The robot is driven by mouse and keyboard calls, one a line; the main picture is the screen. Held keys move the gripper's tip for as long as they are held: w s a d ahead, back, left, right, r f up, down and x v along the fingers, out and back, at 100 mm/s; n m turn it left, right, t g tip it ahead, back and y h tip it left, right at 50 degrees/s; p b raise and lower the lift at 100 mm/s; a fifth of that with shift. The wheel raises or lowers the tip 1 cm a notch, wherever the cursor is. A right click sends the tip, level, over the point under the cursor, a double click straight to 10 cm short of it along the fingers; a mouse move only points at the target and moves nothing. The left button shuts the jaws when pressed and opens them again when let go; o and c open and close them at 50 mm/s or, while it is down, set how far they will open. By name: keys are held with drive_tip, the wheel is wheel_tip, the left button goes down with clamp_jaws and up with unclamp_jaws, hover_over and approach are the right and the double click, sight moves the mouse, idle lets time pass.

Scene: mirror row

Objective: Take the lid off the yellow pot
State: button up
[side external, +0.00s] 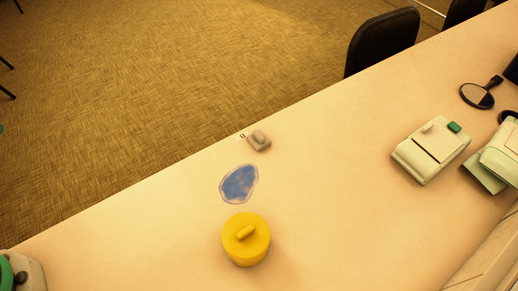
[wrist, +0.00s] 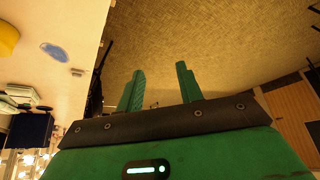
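The yellow pot (side external: 246,258) stands upright on the pale counter in the side external view. Its yellow lid (side external: 259,231) sits on top, with a short bar-shaped knob (side external: 245,232) across it. Part of the yellow pot also shows at the left edge of the wrist view (wrist: 7,39). My gripper (wrist: 160,70) shows in the wrist view with its two green fingers apart and nothing between them. It points out over the floor, away from the pot. I cannot make out my gripper in the side external view.
A blue patch (side external: 239,184) lies just behind the pot, and a small grey object (side external: 258,140) lies near the counter's edge. Pale boxy devices (side external: 431,150) and a round black-rimmed mirror (side external: 477,96) stand at the right. The counter left of the pot is mostly clear.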

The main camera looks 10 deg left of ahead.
drive_tip(key=shift+w+d, duration=0.1)
drive_tip(key=w+d+r+m+g+h, duration=0.1)
drive_tip(key=w+d+r+m+g, duration=0.15)
drive_tip(key=w+d, duration=0.5)
drive_tip(key=m+g+y, duration=0.1)
drive_tip(key=m+g, duration=0.2)
drive_tip(key=m, duration=0.4)
hover_over(245, 231)
drive_tip(key=shift+n, duration=0.25)
wheel_tip(245, 231, down, 12)
drive_tip(key=shift+d+f, duration=0.1)
drive_tip(key=shift+f, duration=3.85)
clamp_jaws()
